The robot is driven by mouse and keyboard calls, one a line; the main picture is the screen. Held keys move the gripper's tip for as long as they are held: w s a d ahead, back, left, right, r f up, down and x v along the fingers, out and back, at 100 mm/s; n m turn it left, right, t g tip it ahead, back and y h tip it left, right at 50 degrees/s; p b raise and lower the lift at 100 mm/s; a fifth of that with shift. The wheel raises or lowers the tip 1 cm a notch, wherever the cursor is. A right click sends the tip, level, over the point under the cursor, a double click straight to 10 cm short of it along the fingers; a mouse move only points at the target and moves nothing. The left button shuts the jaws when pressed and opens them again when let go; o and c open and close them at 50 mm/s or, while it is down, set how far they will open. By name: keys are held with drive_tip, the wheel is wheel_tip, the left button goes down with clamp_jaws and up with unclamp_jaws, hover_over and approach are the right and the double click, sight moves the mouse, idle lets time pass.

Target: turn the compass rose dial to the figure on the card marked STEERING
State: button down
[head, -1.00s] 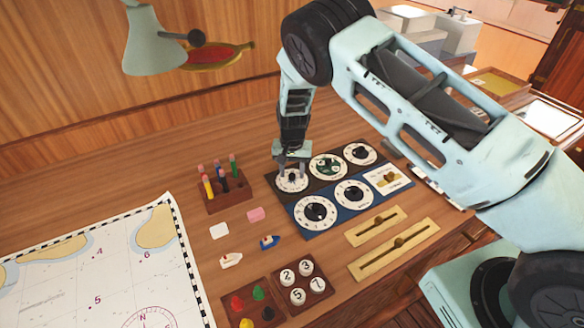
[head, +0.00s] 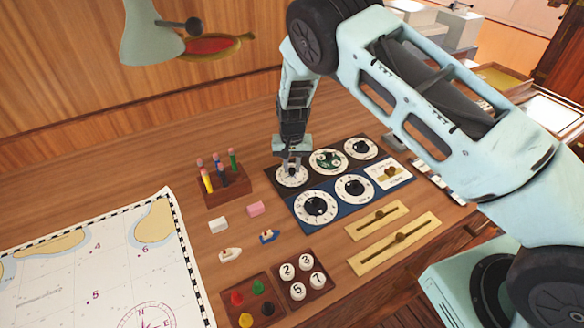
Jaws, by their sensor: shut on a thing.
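The dial panel (head: 330,209) lies on the wooden desk and carries several round white dials. My gripper (head: 291,170) points down over the top left dial (head: 283,183) and is shut on its knob, which the fingers mostly hide. The dial to its right (head: 328,161) has a green, star-like centre that looks like a compass rose; my gripper is apart from it. I cannot read the dial figures at this size. No card with a readable STEERING mark shows.
A rack of coloured pegs (head: 222,188) stands left of the panel. White and pink blocks (head: 255,208), small boats (head: 269,237) and number pieces (head: 303,280) are in front. Brass sliders (head: 395,245) lie at the right, a chart (head: 80,270) at the left.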

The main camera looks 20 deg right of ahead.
drive_tip(key=n+b, duration=0.3)
drive_tip(key=shift+f+b, duration=0.2)
drive_tip(key=shift+b, duration=0.2)
drive_tip(key=n+b, duration=0.3)
drive_tip(key=n, duration=0.2)
drive_tip(key=shift+b, duration=0.35)
drive_tip(key=n+b, duration=0.2)
drive_tip(key=n, duration=0.2)
drive_tip(key=shift+d+r, duration=0.1)
drive_tip(key=shift+r, duration=0.05)
drive_tip(key=n+b, duration=0.1)
drive_tip(key=n, duration=0.3)
drive_tip(key=shift+r, duration=0.1)
drive_tip(key=shift+n, duration=0.5)
drive_tip(key=c, duration=1.3)
unclamp_jaws()
drive_tip(key=shift+o, duration=0.2)
drive_tip(key=shift+b, duration=0.3)
